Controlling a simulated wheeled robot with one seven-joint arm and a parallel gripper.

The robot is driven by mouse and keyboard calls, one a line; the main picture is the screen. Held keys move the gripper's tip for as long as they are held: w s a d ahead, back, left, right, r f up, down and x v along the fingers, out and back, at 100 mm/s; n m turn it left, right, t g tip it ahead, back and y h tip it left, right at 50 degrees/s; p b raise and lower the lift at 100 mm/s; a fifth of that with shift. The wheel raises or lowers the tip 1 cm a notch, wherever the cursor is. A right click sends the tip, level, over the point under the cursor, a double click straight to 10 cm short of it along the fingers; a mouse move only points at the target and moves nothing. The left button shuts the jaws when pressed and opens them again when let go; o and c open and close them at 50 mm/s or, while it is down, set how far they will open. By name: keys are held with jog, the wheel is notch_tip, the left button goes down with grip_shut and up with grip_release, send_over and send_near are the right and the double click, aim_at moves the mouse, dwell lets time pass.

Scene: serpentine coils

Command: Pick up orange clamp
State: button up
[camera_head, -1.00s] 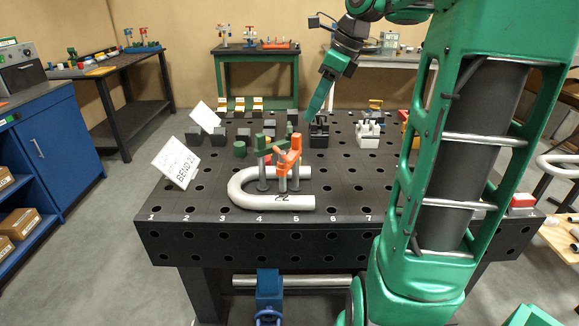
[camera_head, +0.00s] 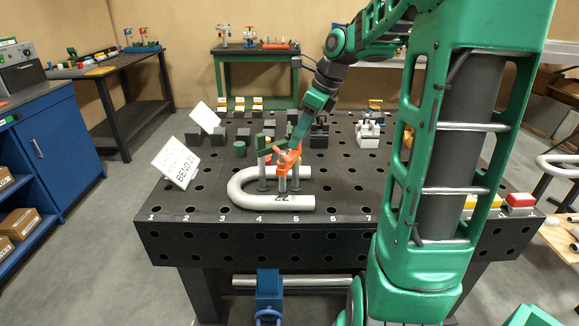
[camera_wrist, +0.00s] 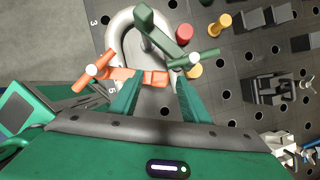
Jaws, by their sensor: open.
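The orange clamp (camera_head: 287,158) stands at the U-shaped grey pipe (camera_head: 240,192) on the black perforated table, beside a green clamp (camera_head: 262,145). My gripper (camera_head: 291,143) reaches down from behind and above, its fingertips close to the orange clamp's top. In the wrist view the open fingers (camera_wrist: 155,85) point at the orange clamp (camera_wrist: 120,74), with part of its orange bar between or just beyond the tips. The green clamp (camera_wrist: 162,35) lies just beyond, crossing the pipe (camera_wrist: 118,32). Whether the fingers touch the orange clamp cannot be told.
A red cylinder (camera_wrist: 184,33) and a yellow peg (camera_wrist: 220,22) stand near the green clamp. Dark blocks (camera_wrist: 270,88) stand to the right in the wrist view. A white sign (camera_head: 176,162) stands at the table's left.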

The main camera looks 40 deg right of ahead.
jog(key=shift+w+a+f, duration=0.1)
jog(key=shift+f, duration=0.2)
jog(key=shift+c, duration=0.7)
grip_shut()
jog(key=shift+r, duration=0.15)
dwell(0.5)
